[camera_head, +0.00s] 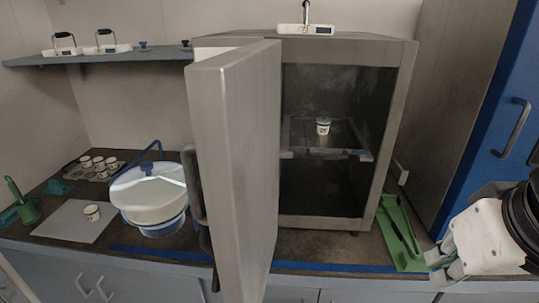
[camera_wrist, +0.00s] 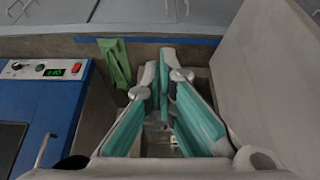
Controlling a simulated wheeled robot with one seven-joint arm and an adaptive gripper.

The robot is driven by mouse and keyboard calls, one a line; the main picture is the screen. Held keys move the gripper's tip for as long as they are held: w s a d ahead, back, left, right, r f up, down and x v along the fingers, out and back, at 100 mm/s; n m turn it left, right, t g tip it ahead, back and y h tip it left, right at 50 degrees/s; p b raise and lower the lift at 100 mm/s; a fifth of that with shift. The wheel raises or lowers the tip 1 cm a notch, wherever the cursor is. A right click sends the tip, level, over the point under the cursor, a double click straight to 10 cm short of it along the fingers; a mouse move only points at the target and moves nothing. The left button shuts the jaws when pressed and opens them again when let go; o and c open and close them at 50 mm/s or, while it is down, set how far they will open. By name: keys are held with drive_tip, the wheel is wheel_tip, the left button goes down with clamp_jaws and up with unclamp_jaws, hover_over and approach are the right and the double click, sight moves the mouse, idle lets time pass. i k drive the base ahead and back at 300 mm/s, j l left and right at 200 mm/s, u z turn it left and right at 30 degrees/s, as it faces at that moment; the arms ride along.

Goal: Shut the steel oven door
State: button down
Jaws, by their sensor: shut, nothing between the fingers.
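The steel oven (camera_head: 347,45) stands on the counter, its dark interior exposed. Its door (camera_head: 235,165) is hinged at the left and stands wide open, jutting toward the camera. The door's handle (camera_head: 192,187) is on the left-hand face. My gripper (camera_head: 437,270) is at the lower right, to the right of the oven and apart from the door. In the wrist view my gripper (camera_wrist: 165,62) has its fingertips together, with nothing held. A large grey panel (camera_wrist: 275,75) is at the right there; I cannot tell whether it is the door.
A white cup (camera_head: 323,126) stands on the oven shelf. A green holder (camera_head: 399,235) lies on the counter right of the oven, also in the wrist view (camera_wrist: 115,63). A blue-doored unit (camera_head: 490,140) stands at the right. A white-lidded device (camera_head: 150,195) stands left of the door.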

sight(234, 96)
drive_tip(key=k+j, duration=0.1)
drive_tip(key=j, duration=0.25)
drive_tip(key=k+j, duration=0.1)
drive_tip(key=j, duration=0.3)
drive_tip(key=k+j, duration=0.15)
drive_tip(key=j, duration=0.2)
drive_tip(key=k+j, duration=0.1)
drive_tip(key=j, duration=0.25)
